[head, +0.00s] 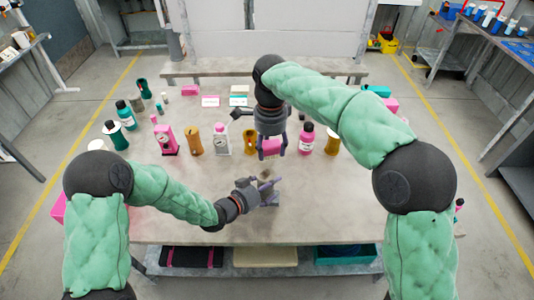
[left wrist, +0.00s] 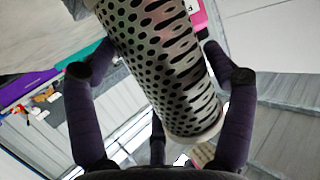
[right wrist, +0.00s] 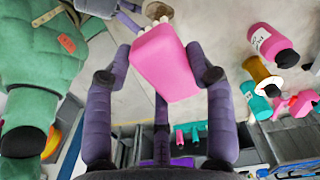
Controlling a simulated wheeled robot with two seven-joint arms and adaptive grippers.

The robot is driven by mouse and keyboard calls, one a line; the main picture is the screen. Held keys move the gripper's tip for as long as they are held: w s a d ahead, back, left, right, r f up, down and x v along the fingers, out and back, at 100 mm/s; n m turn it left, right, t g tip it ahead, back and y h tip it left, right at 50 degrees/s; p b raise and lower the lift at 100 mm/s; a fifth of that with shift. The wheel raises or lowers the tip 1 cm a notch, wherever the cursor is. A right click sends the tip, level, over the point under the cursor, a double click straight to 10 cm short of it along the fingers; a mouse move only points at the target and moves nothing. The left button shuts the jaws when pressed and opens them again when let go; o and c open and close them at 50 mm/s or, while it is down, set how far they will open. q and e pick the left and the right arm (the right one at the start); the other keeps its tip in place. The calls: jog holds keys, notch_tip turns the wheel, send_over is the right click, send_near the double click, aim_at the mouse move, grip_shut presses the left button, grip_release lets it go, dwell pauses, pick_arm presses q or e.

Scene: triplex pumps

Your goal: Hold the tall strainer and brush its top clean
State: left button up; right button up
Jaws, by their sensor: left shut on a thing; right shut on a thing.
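The tall strainer (left wrist: 165,62) is a metal cylinder full of dark holes. In the left wrist view it stands tilted across the picture between the purple fingers. My left gripper (head: 266,190) is shut on it over the table's front middle; its top (head: 265,174) shows small in the head view. My right gripper (head: 271,140) is shut on a pink brush (right wrist: 165,62), which also shows in the head view (head: 271,149). The brush appears just beyond the strainer. In the right wrist view the round strainer top (right wrist: 158,10) is partly hidden near the brush's pale bristles; I cannot tell whether they touch.
Pink bottles (head: 306,139), an amber pump (head: 193,140), a pink gauge unit (head: 165,139) and a white gauge unit (head: 222,139) stand in a row across the table (head: 190,222). The table's front is mostly clear. Shelves below hold trays (head: 345,254).

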jog(key=m, duration=0.2)
jog(key=d+m, duration=0.1)
jog(key=m, duration=0.1)
jog(key=d+m, duration=0.1)
jog(key=m, duration=0.1)
jog(key=shift+f, duration=0.35)
notch_tip(320, 180, down, 6)
jog(key=shift+f, duration=0.2)
jog(key=shift+a+f, duration=0.15)
jog(key=shift+f, duration=0.65)
jog(key=shift+c, duration=0.4)
jog(key=shift+a, duration=3)
jog(key=shift+c, duration=0.2)
jog(key=d, duration=0.2)
jog(key=shift+d, duration=0.35)
jog(key=shift+a, duration=1.15)
jog(key=shift+d, duration=3.15)
jog(key=shift+a+r, duration=0.15)
jog(key=shift+r, duration=3.85)
